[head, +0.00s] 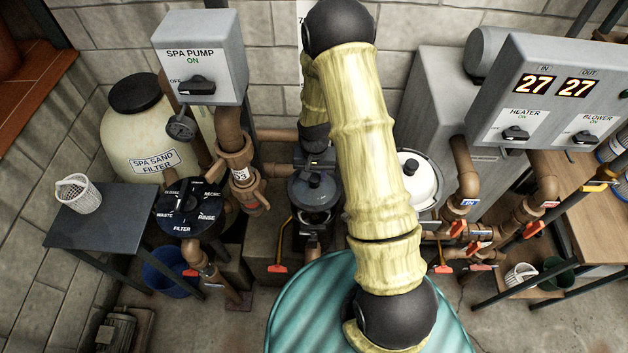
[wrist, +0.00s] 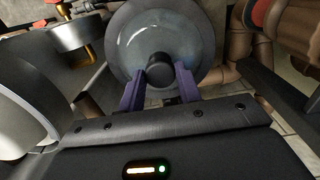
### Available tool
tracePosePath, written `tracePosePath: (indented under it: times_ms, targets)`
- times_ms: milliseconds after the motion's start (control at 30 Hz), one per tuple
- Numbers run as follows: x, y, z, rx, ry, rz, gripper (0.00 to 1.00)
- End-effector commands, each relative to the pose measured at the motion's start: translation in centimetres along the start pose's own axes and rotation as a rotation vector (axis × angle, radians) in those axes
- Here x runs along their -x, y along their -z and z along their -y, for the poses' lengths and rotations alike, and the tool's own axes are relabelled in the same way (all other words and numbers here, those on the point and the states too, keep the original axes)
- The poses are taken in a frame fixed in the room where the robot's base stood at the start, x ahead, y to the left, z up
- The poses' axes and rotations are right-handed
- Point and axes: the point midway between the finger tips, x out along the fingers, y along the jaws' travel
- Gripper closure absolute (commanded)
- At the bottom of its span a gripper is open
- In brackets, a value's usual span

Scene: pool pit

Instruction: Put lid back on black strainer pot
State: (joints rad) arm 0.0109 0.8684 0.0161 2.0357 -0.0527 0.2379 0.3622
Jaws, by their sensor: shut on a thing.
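The lid (head: 313,190) is a round, grey-blue, see-through disc with a black knob. In the wrist view the lid (wrist: 185,35) fills the top middle. My gripper (wrist: 158,76) has its two purple fingers shut on the knob. In the head view the lid is at the centre, just left of my arm. The black strainer pot (head: 316,218) shows directly below the lid in the picture, its opening partly covered by it. I cannot tell whether the lid touches the pot's rim.
A white pot with a black knob (head: 420,170) stands right of my arm. Brown pipes and a valve (head: 238,165) stand close on the left. A teal round surface (head: 300,310) is in front. A dark table with a white basket (head: 78,194) is at far left.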

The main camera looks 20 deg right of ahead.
Motion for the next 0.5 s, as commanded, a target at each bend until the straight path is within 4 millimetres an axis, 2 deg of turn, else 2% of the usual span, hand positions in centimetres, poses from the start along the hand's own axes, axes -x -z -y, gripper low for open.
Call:
tracePosePath:
  times_ms: [33,200,500]
  targets:
    - [-1.1,-0.1,0.0,0.001,-0.001,0.003,0.88]
    - [-3.2,0.0,0.0,0.001,0.000,0.001,0.88]
    - [-3.5,0.0,0.1,0.002,0.000,-0.001,0.88]
